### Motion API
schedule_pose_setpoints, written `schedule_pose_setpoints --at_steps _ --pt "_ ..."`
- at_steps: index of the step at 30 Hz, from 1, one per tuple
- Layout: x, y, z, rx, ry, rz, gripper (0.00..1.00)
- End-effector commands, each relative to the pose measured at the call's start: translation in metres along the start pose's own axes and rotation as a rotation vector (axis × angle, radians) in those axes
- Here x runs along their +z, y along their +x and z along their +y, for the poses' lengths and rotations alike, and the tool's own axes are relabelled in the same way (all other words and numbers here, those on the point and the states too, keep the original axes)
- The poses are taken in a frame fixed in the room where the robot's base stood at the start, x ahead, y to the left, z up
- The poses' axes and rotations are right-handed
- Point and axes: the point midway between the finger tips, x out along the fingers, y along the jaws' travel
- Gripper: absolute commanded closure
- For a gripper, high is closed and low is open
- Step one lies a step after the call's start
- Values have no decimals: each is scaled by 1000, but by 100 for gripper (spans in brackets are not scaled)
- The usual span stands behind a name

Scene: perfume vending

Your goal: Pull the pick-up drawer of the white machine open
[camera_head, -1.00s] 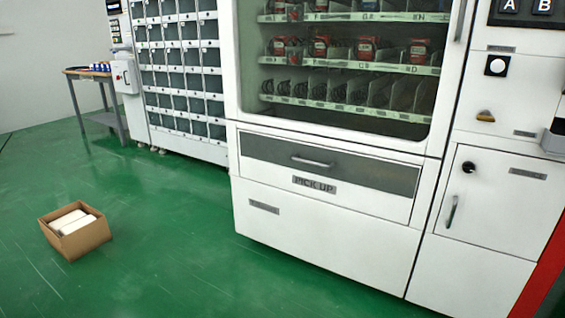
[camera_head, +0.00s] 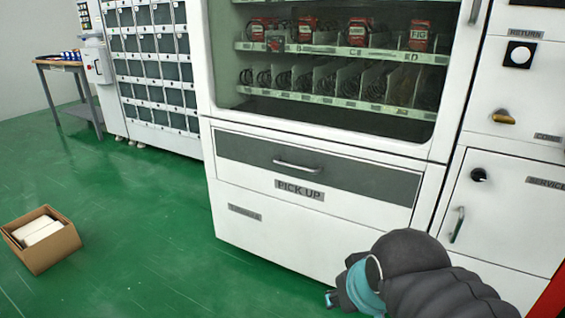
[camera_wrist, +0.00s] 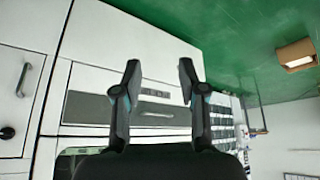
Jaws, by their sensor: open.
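The pick-up drawer (camera_head: 350,178) is a dark grey panel low on the white machine (camera_head: 262,233), under the glass window. It looks flush with the front, shut. A pale horizontal bar handle (camera_head: 297,166) is at its middle, above the PICK UP label (camera_head: 299,190). In the wrist view, which is turned over, the grey drawer panel (camera_wrist: 86,108) and its handle (camera_wrist: 156,114) show behind and between my fingers. My gripper (camera_wrist: 159,66) is open and empty, apart from the handle.
A service door with its own upright handle (camera_head: 457,224) is right of the drawer. An open cardboard box (camera_head: 45,252) with white things stands on the green floor at left. A locker cabinet (camera_head: 150,70) and small table (camera_head: 70,66) stand further back. Floor before the drawer is clear.

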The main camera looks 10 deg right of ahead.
Motion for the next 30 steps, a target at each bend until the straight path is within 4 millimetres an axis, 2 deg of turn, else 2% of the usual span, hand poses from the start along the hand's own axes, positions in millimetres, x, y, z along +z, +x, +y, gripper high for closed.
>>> schedule_pose_setpoints --at_steps 2,5,10,15,18,24,30 --pt "-16 12 -3 -12 -55 36 59" --pt "-51 32 -10 -25 -169 124 59" --pt "-126 75 -21 6 -406 326 59" --pt "-192 116 -27 122 -624 517 59" --pt "-226 141 -29 225 -749 614 59" --pt "-276 188 -27 516 -975 740 59" --pt "-299 227 -22 853 -1160 762 59"
